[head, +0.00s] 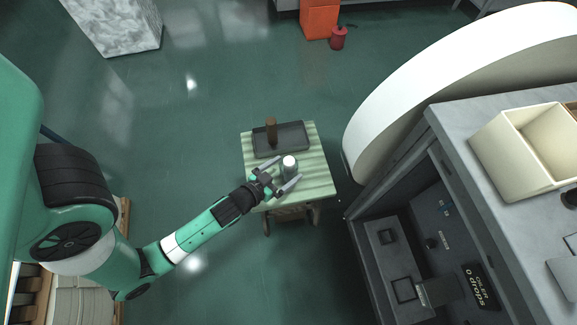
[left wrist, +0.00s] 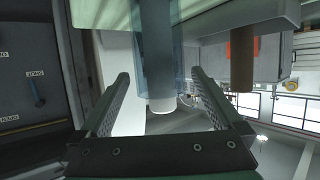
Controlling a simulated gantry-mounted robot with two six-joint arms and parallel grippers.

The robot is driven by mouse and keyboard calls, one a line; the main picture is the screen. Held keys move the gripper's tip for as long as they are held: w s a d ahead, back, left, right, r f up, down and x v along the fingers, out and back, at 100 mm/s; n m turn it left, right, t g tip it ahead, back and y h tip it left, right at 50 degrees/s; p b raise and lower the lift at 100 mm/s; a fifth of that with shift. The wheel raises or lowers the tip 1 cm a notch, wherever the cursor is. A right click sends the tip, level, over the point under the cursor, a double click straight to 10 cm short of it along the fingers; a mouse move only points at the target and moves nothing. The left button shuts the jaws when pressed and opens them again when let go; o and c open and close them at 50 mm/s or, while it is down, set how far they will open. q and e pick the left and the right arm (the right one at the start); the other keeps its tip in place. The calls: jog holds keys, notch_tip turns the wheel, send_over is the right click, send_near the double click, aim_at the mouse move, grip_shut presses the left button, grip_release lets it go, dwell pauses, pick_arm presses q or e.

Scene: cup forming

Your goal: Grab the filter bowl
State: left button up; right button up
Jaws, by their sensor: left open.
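The filter bowl, seemingly the upright grey cylinder with a white top (head: 289,165), stands on a small striped table (head: 318,172). In the left wrist view it shows as a translucent bluish cylinder with a white end (left wrist: 162,104), inverted in that picture. My left gripper (head: 288,168) is open, with one finger on each side of the cylinder. In the left wrist view gaps show between the cylinder and both fingers (left wrist: 160,76), so it is not clamped. My right gripper is not in view.
A dark tray (head: 292,137) lies behind the cylinder, with a brown upright cylinder (head: 271,128) at its left part. A grey machine (head: 440,125) with a cream box (head: 500,150) stands to the right. Open green floor lies left of the table.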

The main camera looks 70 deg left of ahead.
pick_arm(q)
jog(key=shift+x, duration=1.25)
jog(key=shift+s, duration=0.1)
jog(key=shift+c, duration=0.6)
jog(key=c, duration=1.2)
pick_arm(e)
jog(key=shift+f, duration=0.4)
pick_arm(q)
jog(key=shift+r, duration=0.2)
jog(key=shift+c, duration=0.2)
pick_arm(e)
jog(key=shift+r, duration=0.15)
